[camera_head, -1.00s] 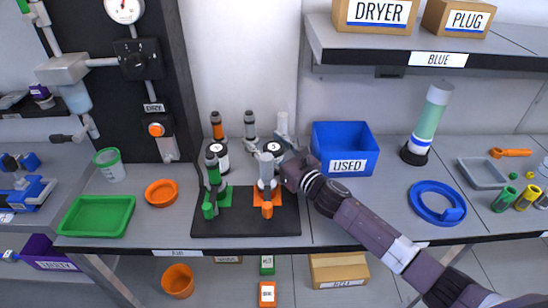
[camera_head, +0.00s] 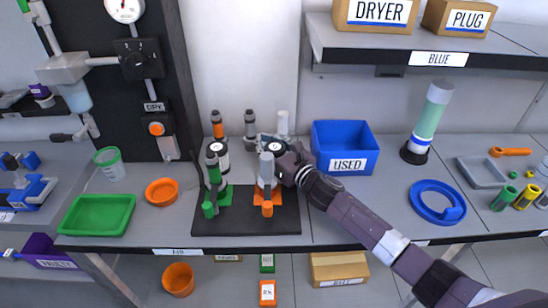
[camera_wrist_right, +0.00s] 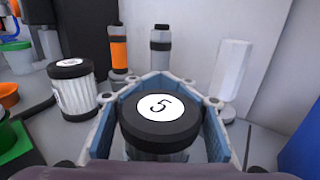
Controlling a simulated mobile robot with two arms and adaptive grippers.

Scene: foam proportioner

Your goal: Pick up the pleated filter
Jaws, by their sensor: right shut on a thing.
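A pleated filter (camera_wrist_right: 160,118) with a black cap and a white disc marked 5 sits between the fingers of my right gripper (camera_wrist_right: 158,105) in the right wrist view. The fingers are shut on it from both sides, just below the cap. In the head view this filter (camera_head: 275,148) is upright at the back of the dark mat, behind the grey-and-orange holder, which hides its lower part. My right gripper (camera_head: 268,142) reaches it from the right. A second black-capped pleated filter (camera_wrist_right: 76,92) stands to its left, apart from the fingers. My left gripper is not in view.
Green (camera_head: 213,182) and orange (camera_head: 267,186) upright holders stand close in front on the dark mat (camera_head: 245,224). Slim cylinders, one orange-banded (camera_head: 217,125) and one white (camera_head: 283,122), stand behind. A blue USED bin (camera_head: 345,142) is at right.

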